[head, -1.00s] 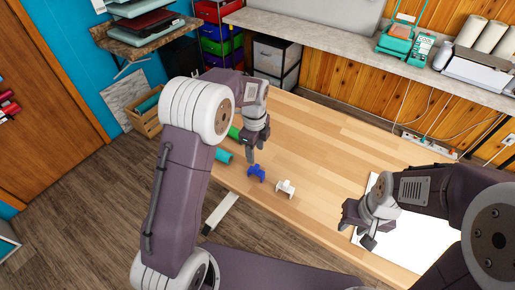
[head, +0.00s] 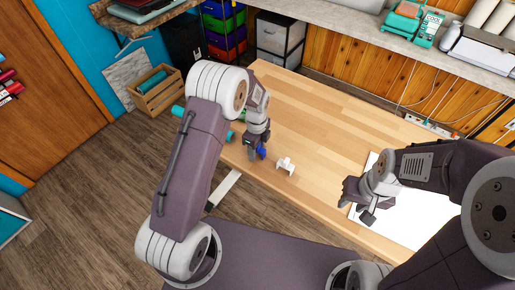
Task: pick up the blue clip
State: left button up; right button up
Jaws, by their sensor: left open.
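The blue clip (head: 261,152) lies on the wooden table near its front left edge, partly hidden by my left gripper (head: 256,155). My left gripper points down right at the clip, with its open fingers around or just beside it; I cannot tell which. A white clip (head: 286,166) stands on the table just right of the blue one.
Teal rolls (head: 180,111) lie at the table's left end, partly behind my left arm. A wooden crate (head: 157,93) stands on the floor at the left. A white sheet (head: 418,218) covers the right part of the wooden table (head: 325,130). The table's middle is clear.

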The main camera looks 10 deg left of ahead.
pick_arm(q)
jog(key=shift+w+f, duration=0.1)
grip_shut()
